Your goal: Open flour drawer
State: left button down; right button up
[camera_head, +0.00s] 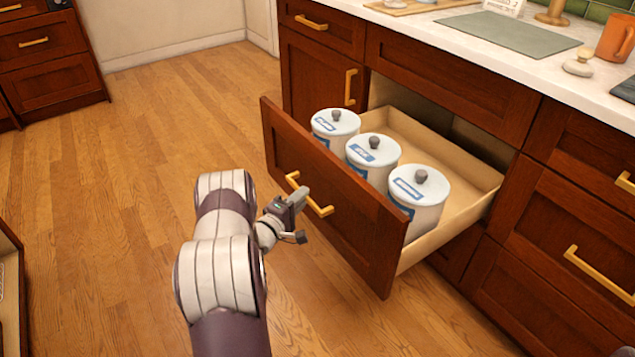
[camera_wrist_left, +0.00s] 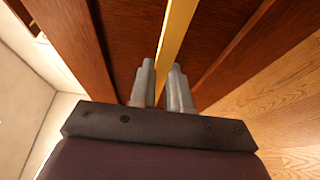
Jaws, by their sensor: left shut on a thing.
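The flour drawer (camera_head: 385,240) is a dark red-brown wooden drawer, pulled well out of the cabinet. Three white canisters (camera_head: 372,152) with grey knobs and blue labels stand in it behind the front panel. The label words are too small to read surely. My left gripper (camera_head: 297,196) is at the drawer's brass bar handle (camera_head: 320,207). In the left wrist view the two grey fingers (camera_wrist_left: 160,88) are shut on the brass handle (camera_wrist_left: 176,35), one on each side. My right gripper does not show in either view.
The light stone counter (camera_head: 450,40) runs above the cabinet, with a grey-green mat (camera_head: 508,35) and an orange mug (camera_head: 615,38) on it. Other shut drawers with brass handles flank the open one. The wooden floor (camera_head: 120,190) left of the drawer is clear.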

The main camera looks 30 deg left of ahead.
pick_arm(q)
jog(key=shift+s+a+p, duration=0.25)
jog(key=shift+s+a, duration=0.1)
jog(key=shift+s, duration=0.5)
jog(key=shift+s+a+p, duration=0.25)
jog(key=shift+s+a, duration=0.1)
jog(key=shift+s, duration=0.55)
jog(key=shift+s+a+p, duration=0.25)
jog(key=shift+s+a, duration=0.1)
jog(key=shift+s, duration=0.5)
jog(key=c, duration=1.1)
grip_release()
jog(key=s+p, duration=0.3)
jog(key=s, duration=0.9)
jog(key=shift+s, duration=0.3)
